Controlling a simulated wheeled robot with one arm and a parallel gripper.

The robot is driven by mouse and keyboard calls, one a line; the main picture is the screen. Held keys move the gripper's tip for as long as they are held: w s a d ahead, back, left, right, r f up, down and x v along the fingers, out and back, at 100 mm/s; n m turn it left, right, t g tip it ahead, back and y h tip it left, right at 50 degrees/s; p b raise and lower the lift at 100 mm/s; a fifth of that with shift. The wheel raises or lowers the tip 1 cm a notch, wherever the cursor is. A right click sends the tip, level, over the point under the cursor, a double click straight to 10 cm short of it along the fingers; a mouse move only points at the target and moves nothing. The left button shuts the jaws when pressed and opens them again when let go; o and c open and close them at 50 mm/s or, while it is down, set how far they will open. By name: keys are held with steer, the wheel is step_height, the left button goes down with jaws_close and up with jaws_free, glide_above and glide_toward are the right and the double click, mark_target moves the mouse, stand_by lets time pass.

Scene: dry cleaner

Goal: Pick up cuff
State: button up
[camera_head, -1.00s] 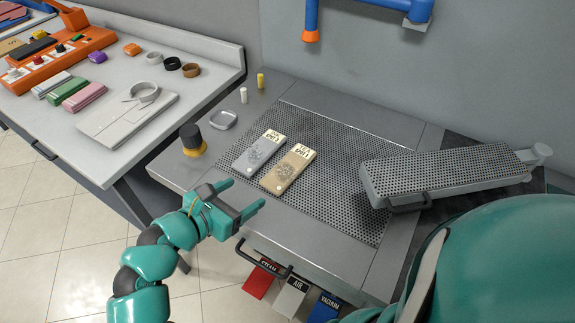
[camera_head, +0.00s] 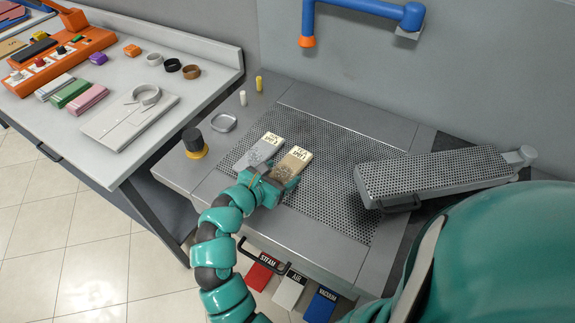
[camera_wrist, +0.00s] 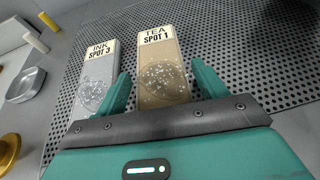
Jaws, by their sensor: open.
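Two flat cuff-like pieces lie side by side on the perforated board. The tan one (camera_head: 291,164) is labelled TEA SPOT 1 in the wrist view (camera_wrist: 160,65), with a pale speckled stain. The grey one (camera_head: 259,150) is labelled INK SPOT 3 in the wrist view (camera_wrist: 97,80). My gripper (camera_head: 270,178) is open over the near end of the tan piece. In the wrist view my gripper (camera_wrist: 160,78) has one finger on each side of the tan piece, the left finger between the two pieces. Contact cannot be told. The tan piece's near end is hidden.
A perforated sleeve arm (camera_head: 430,172) stands at the right. A black and yellow knob (camera_head: 194,142), a small grey tray (camera_head: 223,122) and two small sticks (camera_head: 243,97) are at the left. A blue pipe (camera_head: 360,12) hangs above. Labelled pedals (camera_head: 290,290) are below.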

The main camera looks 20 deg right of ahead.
steer(key=shift+x, duration=0.85)
steer(key=c, duration=0.7)
steer(key=shift+c, duration=0.2)
